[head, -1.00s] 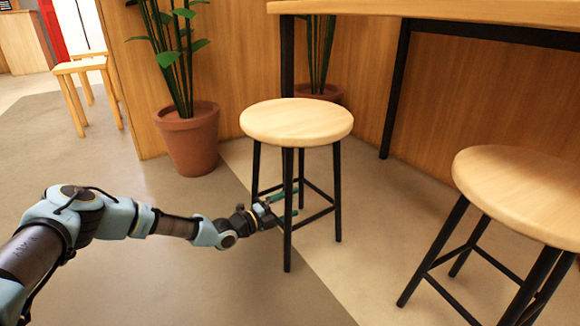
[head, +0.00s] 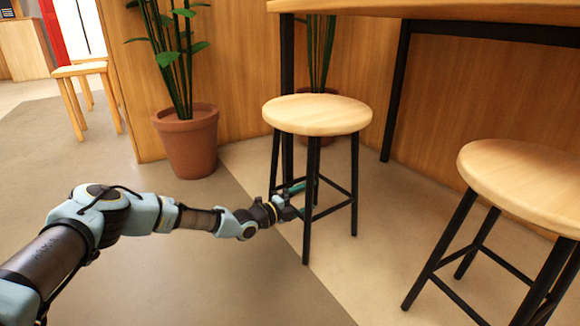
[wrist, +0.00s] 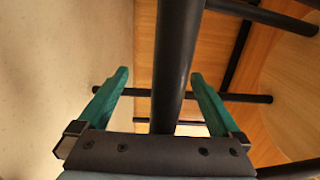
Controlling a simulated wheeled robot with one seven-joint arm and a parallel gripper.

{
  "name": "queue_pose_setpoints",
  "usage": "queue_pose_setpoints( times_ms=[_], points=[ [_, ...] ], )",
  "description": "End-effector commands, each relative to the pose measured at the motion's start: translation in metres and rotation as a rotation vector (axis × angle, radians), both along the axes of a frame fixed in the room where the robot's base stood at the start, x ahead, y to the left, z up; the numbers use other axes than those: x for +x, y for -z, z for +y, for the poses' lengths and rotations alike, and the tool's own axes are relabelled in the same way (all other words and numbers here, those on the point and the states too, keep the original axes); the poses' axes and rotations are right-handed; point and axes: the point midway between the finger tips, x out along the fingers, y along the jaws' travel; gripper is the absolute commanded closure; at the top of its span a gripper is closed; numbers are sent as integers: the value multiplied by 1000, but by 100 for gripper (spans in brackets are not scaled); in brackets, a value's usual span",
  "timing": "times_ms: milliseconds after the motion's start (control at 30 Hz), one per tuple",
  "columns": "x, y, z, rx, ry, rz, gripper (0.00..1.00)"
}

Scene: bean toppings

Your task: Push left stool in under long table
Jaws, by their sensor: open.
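The left stool (head: 317,114) has a round light-wood seat and black legs. It stands upright on the floor in front of the long table (head: 460,14), whose wooden top is at the upper right on black legs. My gripper (head: 295,200) is low among the stool's legs, at its left side. In the wrist view my gripper (wrist: 160,95) is open, its two green fingers on either side of a black stool leg (wrist: 176,65). Whether the fingers or palm touch the leg is not clear. Part of the fingers is hidden behind a leg in the head view.
A second stool (head: 530,185) stands at the right, apart from the left one. A potted plant (head: 190,140) is by the wood panel at the left; another plant is behind the left stool. A small wooden stool (head: 82,70) is at the far left. Floor is clear at the front.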

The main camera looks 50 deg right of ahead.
Motion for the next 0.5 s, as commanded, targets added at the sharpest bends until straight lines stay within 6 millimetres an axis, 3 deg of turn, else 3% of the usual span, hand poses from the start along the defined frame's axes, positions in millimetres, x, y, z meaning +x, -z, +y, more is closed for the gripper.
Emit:
queue_pose_setpoints(
  times_ms=[500],
  points=[
    [-12, 0, -34, -1, 2, -1, 0]
  ],
)
